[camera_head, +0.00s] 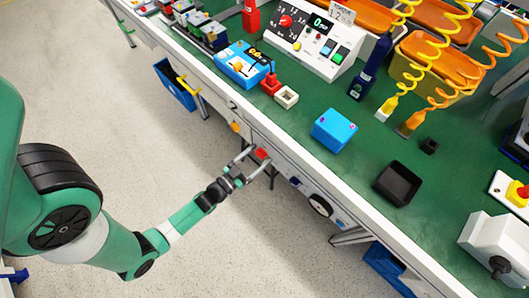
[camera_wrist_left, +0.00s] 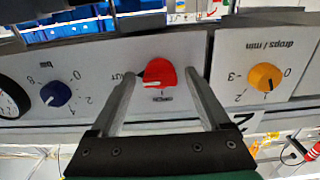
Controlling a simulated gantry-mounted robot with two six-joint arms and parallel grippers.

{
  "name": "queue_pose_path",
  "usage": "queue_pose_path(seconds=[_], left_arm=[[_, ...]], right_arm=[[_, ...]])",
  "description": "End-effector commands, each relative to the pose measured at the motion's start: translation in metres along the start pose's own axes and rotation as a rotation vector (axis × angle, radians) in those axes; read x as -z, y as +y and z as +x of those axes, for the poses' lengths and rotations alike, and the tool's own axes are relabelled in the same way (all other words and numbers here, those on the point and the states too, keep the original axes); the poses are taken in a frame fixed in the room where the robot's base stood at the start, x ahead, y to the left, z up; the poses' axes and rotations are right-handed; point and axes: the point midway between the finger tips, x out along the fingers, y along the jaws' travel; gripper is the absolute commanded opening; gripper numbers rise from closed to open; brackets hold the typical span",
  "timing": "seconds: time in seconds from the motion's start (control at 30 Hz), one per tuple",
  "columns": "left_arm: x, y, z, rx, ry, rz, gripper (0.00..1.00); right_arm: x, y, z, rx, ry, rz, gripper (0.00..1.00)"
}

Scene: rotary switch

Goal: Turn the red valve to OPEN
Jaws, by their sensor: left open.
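The red valve knob (camera_wrist_left: 160,73) sits on the light front panel of the bench, and in the head view it shows as a small red spot (camera_head: 261,153). A white mark on it points left in the wrist view. A label ending in "UT" is beside it on the left, partly behind a finger; small lettering below it is hard to read. My left gripper (camera_wrist_left: 161,76) is open, with one finger on each side of the knob; contact cannot be told. In the head view my left gripper (camera_head: 251,162) reaches the panel edge. My right gripper is not in view.
A yellow knob (camera_wrist_left: 265,77) is right of the red one and a blue knob (camera_wrist_left: 55,94) left, with a round gauge (camera_wrist_left: 8,100) beyond. The green bench top (camera_head: 300,150) above holds a blue box (camera_head: 334,130) and a black tray (camera_head: 397,184).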

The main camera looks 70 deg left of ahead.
Motion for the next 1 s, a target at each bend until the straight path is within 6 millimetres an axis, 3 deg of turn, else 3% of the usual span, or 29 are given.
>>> queue_pose_path(seconds=[0.17,0.6,1.0], left_arm=[[0.0,-0.0001,0.0,0.0,0.0,0.0,0.8],[0.0002,0.0,0.0001,0.0,0.0,0.001,0.01],[0.0012,0.0,0.0004,0.0,0.0,-0.052,0.0]], right_arm=[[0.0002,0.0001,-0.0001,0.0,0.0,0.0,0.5],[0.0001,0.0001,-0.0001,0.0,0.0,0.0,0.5],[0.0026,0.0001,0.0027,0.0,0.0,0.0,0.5]])
